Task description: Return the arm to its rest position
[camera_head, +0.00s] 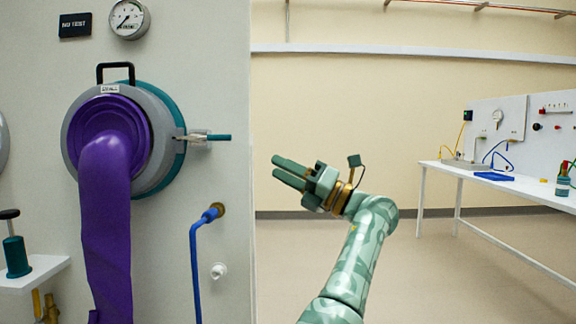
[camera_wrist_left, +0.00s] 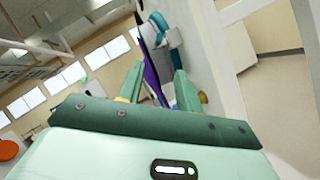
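My left arm (camera_head: 360,255), green with a camouflage pattern, rises from the bottom middle of the head view. My left gripper (camera_head: 276,166) is held in the air to the right of the glovebox panel's edge, its fingers pointing left. In the left wrist view its two fingers (camera_wrist_left: 160,78) stand apart with nothing between them. My right gripper is not in view.
The white panel (camera_head: 215,100) at left carries a round port (camera_head: 172,105) with a purple glove (camera_head: 105,220), a teal-ended handle (camera_head: 218,137), a blue pipe (camera_head: 195,265) and a gauge (camera_head: 128,18). A white bench (camera_head: 500,183) stands far right. Floor between is clear.

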